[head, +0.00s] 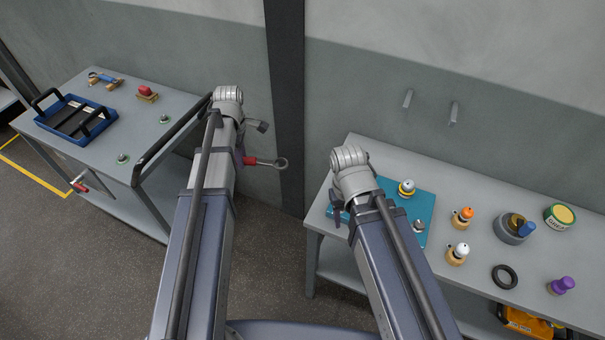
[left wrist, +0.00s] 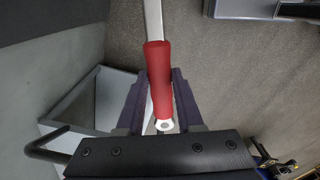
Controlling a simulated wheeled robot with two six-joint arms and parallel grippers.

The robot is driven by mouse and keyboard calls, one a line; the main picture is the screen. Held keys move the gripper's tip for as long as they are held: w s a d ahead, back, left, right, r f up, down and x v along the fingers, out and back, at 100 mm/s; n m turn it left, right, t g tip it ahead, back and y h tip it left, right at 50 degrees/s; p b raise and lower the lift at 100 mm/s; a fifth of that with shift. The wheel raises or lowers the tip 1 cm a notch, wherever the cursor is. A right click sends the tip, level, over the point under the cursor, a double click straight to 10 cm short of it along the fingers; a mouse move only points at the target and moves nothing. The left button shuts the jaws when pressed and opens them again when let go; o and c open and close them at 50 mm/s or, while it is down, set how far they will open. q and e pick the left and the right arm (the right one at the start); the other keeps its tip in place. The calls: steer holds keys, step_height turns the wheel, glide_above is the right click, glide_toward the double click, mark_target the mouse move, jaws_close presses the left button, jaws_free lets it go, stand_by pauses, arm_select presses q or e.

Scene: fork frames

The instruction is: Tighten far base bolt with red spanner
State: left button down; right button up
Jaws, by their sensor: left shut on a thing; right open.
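The red spanner (head: 265,161) has a red grip and a pale metal shank with a ring end. My left gripper (head: 241,159) is shut on its red grip and holds it in the air between the cart and the bench, ring end to the right. In the left wrist view the red grip (left wrist: 158,75) sits between the purple fingers. Two small bolt-like fittings, a farther one (head: 164,119) and a nearer one (head: 122,158), stand on the grey cart top; I cannot tell whether either is the far base bolt. My right gripper (head: 337,207) is open beside the bench's left end, partly hidden by its wrist.
The grey cart (head: 160,97) has a black rail and holds a blue tray (head: 47,127) and a red-topped block (head: 147,94). The bench at right bears a teal mat (head: 425,200), a tin (head: 560,216), a black ring (head: 505,276) and several knobbed pieces. A gap separates cart and bench.

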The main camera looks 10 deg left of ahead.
arm_select(q)
steer(key=s+d+m, duration=0.2)
steer(key=d, duration=0.8)
steer(key=s+d+m, duration=0.2)
steer(key=d, duration=0.7)
steer(key=shift+d, duration=0.35)
steer(key=shift+s+f, duration=0.1)
steer(key=shift+f, duration=0.1)
step_height(320, 180, down, 5)
steer(key=b, duration=0.5)
steer(key=shift+f+b, duration=1.05)
steer(key=shift+b, duration=0.2)
steer(key=c, duration=1.1)
jaws_free()
steer(key=shift+c, duration=0.2)
jaws_close()
